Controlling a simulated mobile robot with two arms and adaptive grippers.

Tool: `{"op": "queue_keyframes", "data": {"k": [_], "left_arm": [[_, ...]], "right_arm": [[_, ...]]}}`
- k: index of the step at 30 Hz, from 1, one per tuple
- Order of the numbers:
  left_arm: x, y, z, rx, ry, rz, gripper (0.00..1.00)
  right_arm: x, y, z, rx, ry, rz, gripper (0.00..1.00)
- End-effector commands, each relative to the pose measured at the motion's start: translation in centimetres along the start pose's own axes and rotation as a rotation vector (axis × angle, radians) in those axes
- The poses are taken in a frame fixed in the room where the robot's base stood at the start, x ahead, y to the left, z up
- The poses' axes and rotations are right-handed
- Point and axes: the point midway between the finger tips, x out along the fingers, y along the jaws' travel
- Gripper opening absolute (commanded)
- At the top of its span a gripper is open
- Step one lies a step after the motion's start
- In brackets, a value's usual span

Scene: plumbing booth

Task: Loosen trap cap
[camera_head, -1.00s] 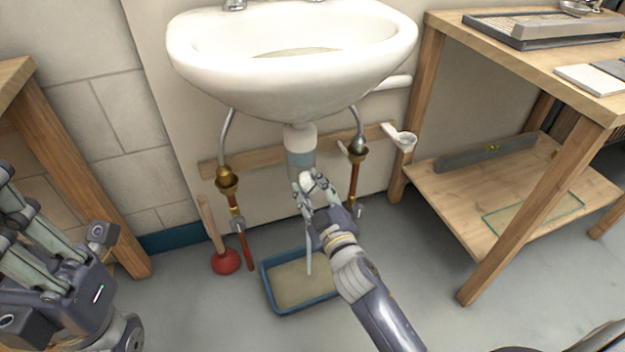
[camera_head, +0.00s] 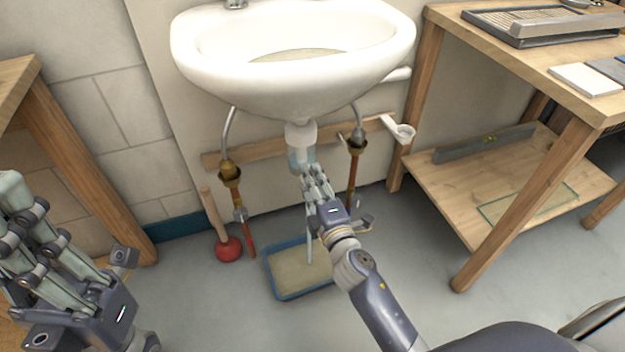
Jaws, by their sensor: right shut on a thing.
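The sink trap (camera_head: 300,136) hangs under the white basin, with a white upper collar and a translucent blue-grey body below it. My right gripper (camera_head: 311,178) reaches up from the lower right and is shut on the bottom end of the trap. The trap cap is hidden behind its fingers, so I cannot see how far it is turned. A thin pale vertical strip shows below the gripper, down to the tray; I cannot tell what it is. My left gripper (camera_head: 22,215) is at the lower left, away from the sink, partly cut off by the frame edge.
A blue tray (camera_head: 273,279) with a beige inside lies on the floor under the trap. A red plunger (camera_head: 229,250) stands left of it. Supply pipes with brass valves (camera_head: 230,172) flank the trap. A wooden workbench (camera_head: 493,225) stands at the right.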

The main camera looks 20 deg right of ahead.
Motion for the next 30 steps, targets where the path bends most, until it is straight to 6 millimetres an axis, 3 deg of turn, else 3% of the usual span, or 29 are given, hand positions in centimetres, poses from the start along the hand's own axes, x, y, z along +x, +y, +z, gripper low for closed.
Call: {"op": "queue_keyframes", "data": {"k": [12, 30], "left_arm": [[-0.38, 0.00, 0.21, -0.002, -0.022, -0.004, 0.00], [-0.51, -0.02, 0.21, -0.002, -0.026, -0.007, 0.00]], "right_arm": [[0.01, -0.02, -0.16, -0.206, 0.003, 0.001, 0.12], [0.01, -0.04, -0.18, -0.238, 0.004, 0.001, 0.12]]}}
